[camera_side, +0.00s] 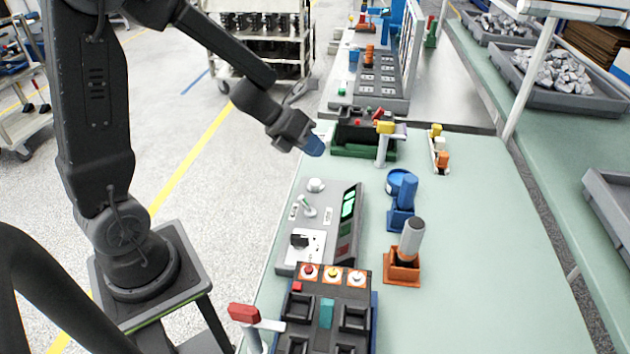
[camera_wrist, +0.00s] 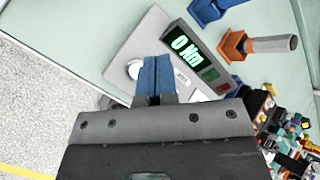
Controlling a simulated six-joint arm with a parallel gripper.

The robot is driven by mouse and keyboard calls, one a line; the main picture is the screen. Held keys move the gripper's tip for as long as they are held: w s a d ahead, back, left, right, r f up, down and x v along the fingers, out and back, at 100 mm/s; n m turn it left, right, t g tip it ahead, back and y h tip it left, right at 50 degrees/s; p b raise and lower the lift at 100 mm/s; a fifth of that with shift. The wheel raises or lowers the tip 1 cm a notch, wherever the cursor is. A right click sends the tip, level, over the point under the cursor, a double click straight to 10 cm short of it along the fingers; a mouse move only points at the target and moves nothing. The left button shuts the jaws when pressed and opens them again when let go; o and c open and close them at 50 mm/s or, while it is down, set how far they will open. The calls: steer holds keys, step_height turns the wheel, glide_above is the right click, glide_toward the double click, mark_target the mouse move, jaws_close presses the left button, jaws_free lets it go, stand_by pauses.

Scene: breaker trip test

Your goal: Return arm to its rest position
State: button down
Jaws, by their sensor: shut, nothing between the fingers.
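My gripper (camera_side: 314,146) hangs above the left edge of the green-topped bench, with its blue fingertips shut and empty. In the wrist view the blue fingers (camera_wrist: 154,76) are pressed together in front of the grey test box. The grey test box (camera_side: 288,225) sits on the bench below my gripper. It has a white round knob (camera_side: 316,185), a small lever, a black rotary switch (camera_side: 299,240) and a green-lit display (camera_side: 348,204). In the wrist view the display (camera_wrist: 187,46) seems to read "0 Nm". My gripper is apart from the box.
A panel with coloured buttons (camera_side: 332,275) stands in front of the box. Orange (camera_side: 402,270) and blue (camera_side: 399,219) holders with upright tools stand to the right. A dark green-based fixture (camera_side: 362,152) lies just right of my gripper.

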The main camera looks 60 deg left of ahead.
steer(key=shift+r, duration=0.1)
step_height(320, 180, up, 12)
steer(key=s+a+f+n+t+y, duration=0.1)
steer(key=s+n+t+y, duration=0.25)
steer(key=n+y, duration=0.95)
steer(key=s+d+n+g+h, duration=0.2)
steer(key=s+d+n+h, duration=0.2)
steer(key=s+n, duration=0.3)
steer(key=s+d+n+g+h, duration=0.3)
steer(key=s+n, duration=0.5)
steer(key=n, duration=0.5)
steer(key=shift+s+d+r+n+g+h, duration=0.15)
steer(key=shift+d+r+n+g+h, duration=0.25)
steer(key=shift+d, duration=0.35)
